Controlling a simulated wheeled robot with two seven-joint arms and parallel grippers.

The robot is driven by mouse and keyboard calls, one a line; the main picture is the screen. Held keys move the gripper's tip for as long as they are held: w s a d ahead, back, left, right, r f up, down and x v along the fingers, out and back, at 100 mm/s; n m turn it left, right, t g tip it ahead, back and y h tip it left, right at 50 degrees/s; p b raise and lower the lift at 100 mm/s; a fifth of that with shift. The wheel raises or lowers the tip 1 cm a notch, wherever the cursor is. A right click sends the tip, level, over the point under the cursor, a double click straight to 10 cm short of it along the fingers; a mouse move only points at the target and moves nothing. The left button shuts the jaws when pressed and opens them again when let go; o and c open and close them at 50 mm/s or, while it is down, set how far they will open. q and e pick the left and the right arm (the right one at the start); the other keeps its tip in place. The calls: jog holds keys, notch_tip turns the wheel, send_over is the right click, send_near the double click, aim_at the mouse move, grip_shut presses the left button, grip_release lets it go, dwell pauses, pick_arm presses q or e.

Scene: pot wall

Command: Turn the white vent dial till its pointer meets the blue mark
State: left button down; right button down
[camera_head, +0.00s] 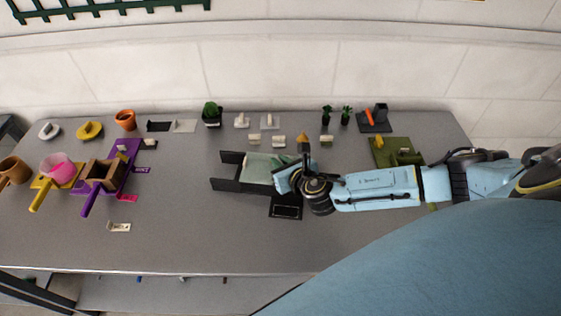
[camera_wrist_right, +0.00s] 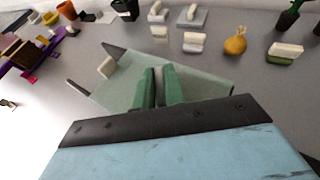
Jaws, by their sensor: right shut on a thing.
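My right gripper (camera_head: 283,178) reaches in from the right and is over the right part of a black open frame (camera_head: 228,178) with a pale green panel (camera_head: 262,168). In the right wrist view, its green fingers (camera_wrist_right: 160,86) stand against the pale green panel (camera_wrist_right: 118,84). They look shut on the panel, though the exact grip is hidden. A small cream block (camera_wrist_right: 106,68) is at the panel's left edge. I cannot pick out the white vent dial, its pointer or the blue mark in either view. My left gripper is not in view.
A black plate (camera_head: 286,212) lies just in front of the frame. Pots, plants and small cream blocks line the back. An olive base (camera_head: 382,158) is at the right. The front middle is clear.

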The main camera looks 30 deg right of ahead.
jog(key=shift+a+r+m+h+p, duration=0.1)
jog(key=shift+r+m+h+p, duration=0.1)
jog(key=shift+m+h+p, duration=0.8)
jog(key=shift+m+g+h+p, duration=0.4)
jog(key=shift+m+h+p, duration=0.2)
jog(key=shift+h+p, duration=0.2)
jog(key=shift+f+m+h, duration=0.15)
jog(key=shift+m+h, duration=0.45)
jog(key=c, duration=1.5)
grip_release()
jog(key=shift+o, duration=0.2)
jog(key=p+v, duration=0.1)
jog(key=v, duration=1.2)
jog(key=shift+r, duration=0.2)
jog(key=shift+s, duration=0.1)
